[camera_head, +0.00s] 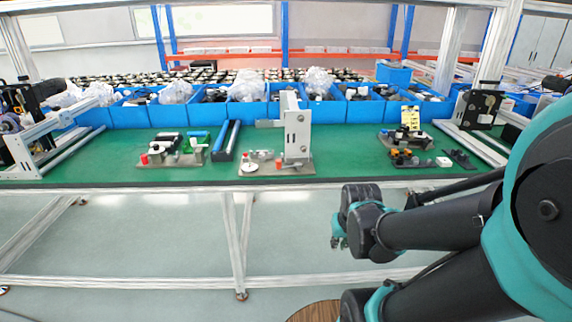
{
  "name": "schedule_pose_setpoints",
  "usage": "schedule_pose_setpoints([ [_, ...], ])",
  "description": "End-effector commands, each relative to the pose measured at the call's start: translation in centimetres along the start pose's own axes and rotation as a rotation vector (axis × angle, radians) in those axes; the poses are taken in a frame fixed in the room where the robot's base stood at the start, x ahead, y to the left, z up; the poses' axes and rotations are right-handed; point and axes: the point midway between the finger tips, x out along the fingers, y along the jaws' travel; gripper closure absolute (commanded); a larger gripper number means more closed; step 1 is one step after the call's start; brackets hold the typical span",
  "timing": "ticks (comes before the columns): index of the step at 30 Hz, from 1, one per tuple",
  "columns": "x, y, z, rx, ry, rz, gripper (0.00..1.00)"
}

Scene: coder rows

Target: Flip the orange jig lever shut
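Several jigs stand on the green bench top (340,146). The right jig (425,162) has small orange parts (400,154) on its front, beside black and white pieces. They are too small to tell which is a lever or whether it stands open or shut. The left jig (172,152) has a red-orange piece (144,160) at its left end. The middle jig (297,142) has a tall white upright plate and a small red piece (278,165). My gripper (338,243) is below and in front of the bench edge, apart from all jigs. Its fingers are too small to read.
Blue bins (187,112) with wrapped parts line the back of the bench. Two blue and black bars (227,141) lie between the left and middle jigs. Metal frame posts (235,240) stand below the bench. The green surface between the middle and right jigs is clear.

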Motion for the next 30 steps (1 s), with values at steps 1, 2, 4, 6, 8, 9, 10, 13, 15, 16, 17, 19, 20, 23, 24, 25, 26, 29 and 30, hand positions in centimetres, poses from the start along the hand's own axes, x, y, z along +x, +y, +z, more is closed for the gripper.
schedule_pose_setpoints([
  [1, -0.3, -0.4, -1.6, -0.011, 0.001, -0.004, 0.97],
  [2, -0.5, -0.6, -2.7, -0.019, 0.001, -0.007, 1.00],
  [4, -1.1, -1.4, -5.8, -0.040, 0.002, -0.015, 1.00],
  [6, -1.9, -2.6, -9.4, -0.066, 0.003, -0.025, 1.00],
  [8, -2.6, -3.8, -12.7, -0.090, 0.004, -0.034, 1.00],
  [9, -3.1, -4.7, -14.8, -0.106, 0.004, -0.040, 1.00],
  [10, -3.4, -5.3, -16.4, -0.118, 0.005, -0.044, 1.00],
  [13, -4.6, -7.7, -21.1, -0.155, 0.006, -0.058, 1.00],
  [15, -5.2, -9.3, -23.9, -0.177, 0.007, -0.067, 1.00],
  [16, -5.5, -9.9, -24.9, -0.186, 0.007, -0.070, 1.00],
  [17, -5.8, -10.5, -25.9, -0.195, 0.008, -0.074, 1.00],
  [19, -6.3, -11.8, -27.7, -0.210, 0.008, -0.079, 1.00],
  [20, -6.5, -12.2, -28.4, -0.216, 0.009, -0.082, 1.00],
  [23, -6.9, -13.3, -29.8, -0.229, 0.009, -0.087, 1.00],
  [24, -7.0, -13.5, -30.2, -0.232, 0.009, -0.088, 1.00],
  [25, -7.1, -13.7, -30.3, -0.234, 0.009, -0.089, 1.00],
  [26, -7.1, -13.8, -30.5, -0.235, 0.009, -0.089, 1.00],
  [29, -7.1, -13.9, -30.6, -0.237, 0.009, -0.090, 1.00],
  [30, -7.1, -13.9, -30.6, -0.237, 0.009, -0.090, 1.00],
])
